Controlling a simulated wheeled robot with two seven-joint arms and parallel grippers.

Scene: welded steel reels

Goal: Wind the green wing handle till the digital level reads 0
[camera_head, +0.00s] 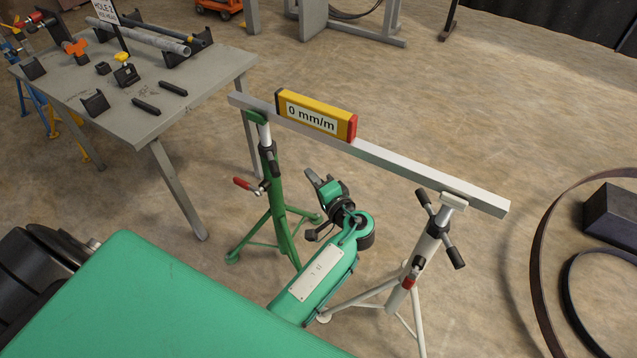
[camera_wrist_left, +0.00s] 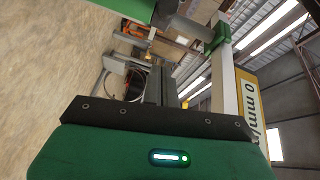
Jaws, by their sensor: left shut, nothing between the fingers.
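The yellow digital level (camera_head: 315,113) lies on a pale beam (camera_head: 400,165) and its display reads 0 mm/m. The beam rests on a green stand (camera_head: 280,215) at left and a white stand (camera_head: 425,255) at right. The green stand has dark fittings (camera_head: 269,158) high on its post; I cannot make out a separate green wing. My left gripper (camera_head: 313,177) is shut and empty, below the beam and right of the green post, apart from it. The left wrist view shows its shut fingers (camera_wrist_left: 161,88) and part of the level (camera_wrist_left: 248,105) at right. My right gripper is out of view.
A grey welding table (camera_head: 190,105) with clamps and a pipe stands at back left. A red-handled lever (camera_head: 247,185) sticks out left from the green stand. The white stand has a black spoked handle (camera_head: 441,230).

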